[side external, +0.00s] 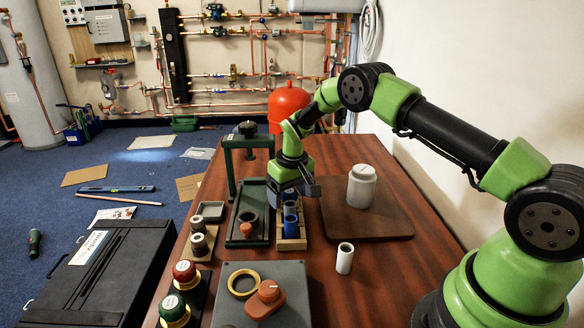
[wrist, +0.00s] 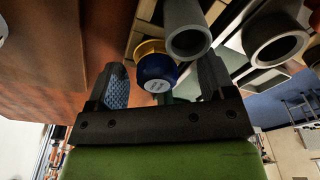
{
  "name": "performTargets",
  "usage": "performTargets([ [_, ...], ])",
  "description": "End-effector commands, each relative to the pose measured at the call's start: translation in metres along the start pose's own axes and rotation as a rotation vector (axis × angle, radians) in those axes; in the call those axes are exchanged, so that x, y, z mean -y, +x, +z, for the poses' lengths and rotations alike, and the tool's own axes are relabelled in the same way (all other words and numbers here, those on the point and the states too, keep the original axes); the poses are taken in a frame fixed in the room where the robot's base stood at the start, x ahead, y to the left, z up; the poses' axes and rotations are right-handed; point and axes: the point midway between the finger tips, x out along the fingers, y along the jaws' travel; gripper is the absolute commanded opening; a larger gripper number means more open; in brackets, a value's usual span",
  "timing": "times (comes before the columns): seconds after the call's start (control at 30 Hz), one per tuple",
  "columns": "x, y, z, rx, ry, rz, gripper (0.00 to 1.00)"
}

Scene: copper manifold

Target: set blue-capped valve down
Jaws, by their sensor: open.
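The blue-capped valve (wrist: 157,72) shows in the wrist view as a round dark-blue cap with a pale label on its end and a yellow band behind it. It is between the two fingers of my open gripper (wrist: 164,80), with visible gaps beside it. In the side view, my gripper (side external: 298,188) is low over the narrow wooden rack (side external: 291,244). Blue parts (side external: 291,222) show in the rack just below and in front of the gripper. The gripper hides part of the rack, and I cannot tell which blue part is the valve.
A grey tube (wrist: 187,32) stands close beside the valve in the wrist view. A dark green press frame (side external: 232,170) stands left of the rack. A white jar (side external: 361,188) sits on a brown board to the right.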

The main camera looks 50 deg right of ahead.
Motion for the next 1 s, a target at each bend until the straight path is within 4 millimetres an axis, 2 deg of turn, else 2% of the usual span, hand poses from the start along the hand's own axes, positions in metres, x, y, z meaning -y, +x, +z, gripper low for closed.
performTargets([
  [0.03,-0.001,-0.014,-0.002,-0.007,0.0,0.001,0.76],
  [0.2,-0.002,-0.055,-0.002,-0.009,-0.001,0.001,0.76],
  [0.4,-0.002,-0.093,-0.002,-0.008,-0.001,0.002,0.76],
  [0.77,-0.001,-0.118,0.0,-0.013,0.001,0.0,0.76],
  [0.87,0.006,-0.144,0.005,-0.043,0.009,-0.013,0.76],
  [1.0,0.02,-0.204,0.029,-0.117,0.033,-0.049,0.76],
])
